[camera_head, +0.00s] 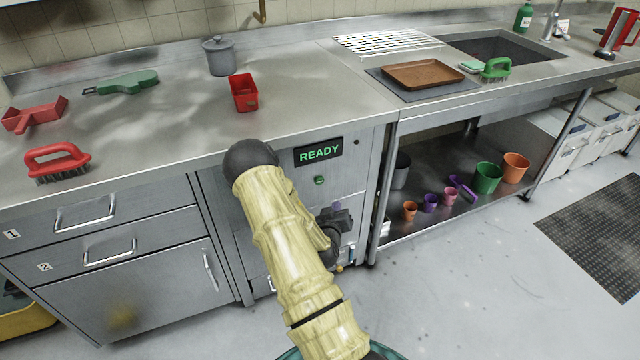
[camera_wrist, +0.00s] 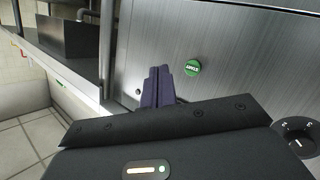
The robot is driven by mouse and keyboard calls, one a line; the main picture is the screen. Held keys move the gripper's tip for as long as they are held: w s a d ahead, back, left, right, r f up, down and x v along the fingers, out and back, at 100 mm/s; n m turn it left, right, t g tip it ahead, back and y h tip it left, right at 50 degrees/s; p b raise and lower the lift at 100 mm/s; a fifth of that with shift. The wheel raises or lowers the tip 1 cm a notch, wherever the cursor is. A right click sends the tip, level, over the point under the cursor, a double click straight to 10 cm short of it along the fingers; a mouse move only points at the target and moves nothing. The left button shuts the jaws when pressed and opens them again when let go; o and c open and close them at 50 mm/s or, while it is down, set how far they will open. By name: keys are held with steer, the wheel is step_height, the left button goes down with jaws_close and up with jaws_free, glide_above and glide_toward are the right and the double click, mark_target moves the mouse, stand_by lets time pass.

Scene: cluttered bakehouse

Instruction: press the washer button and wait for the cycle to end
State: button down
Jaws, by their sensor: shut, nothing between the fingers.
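The washer (camera_head: 355,185) is a grey steel unit under the counter. Its display (camera_head: 319,151) reads READY in green. The round green button (camera_head: 319,181) is below the display; in the wrist view the button (camera_wrist: 192,67) shows a start label and is uncovered. My gripper (camera_head: 336,217) is in front of the washer, below and to the right of the button in the head view. In the wrist view my gripper's dark fingers (camera_wrist: 158,84) are shut and empty, to the left of the button and apart from it in the picture. The exact gap to the panel is unclear.
A dial (camera_wrist: 297,135) sits on the panel at the right of the wrist view. A shelf with several cups and pots (camera_head: 487,177) is right of the washer. Drawers with handles (camera_head: 84,213) are left. A red container (camera_head: 243,92) stands on the counter above.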

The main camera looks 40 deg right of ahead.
steer(key=shift+w, duration=0.1)
glide_toward(324, 181)
steer(key=w+d+f, duration=0.1)
steer(key=d+f, duration=0.1)
steer(key=d, duration=0.2)
steer(key=shift+w+d+r+b, duration=0.1)
steer(key=shift+w+b, duration=0.3)
steer(key=shift+w, duration=0.45)
steer(key=shift+w, duration=0.15)
stand_by(1.3)
steer(key=shift+w, duration=0.25)
steer(key=shift+w+d+b, duration=0.15)
steer(key=shift+w+b, duration=0.2)
steer(key=shift+w, duration=0.05)
stand_by(0.9)
steer(key=shift+s, duration=0.1)
steer(key=shift+s+a, duration=0.2)
steer(key=shift+s, duration=0.5)
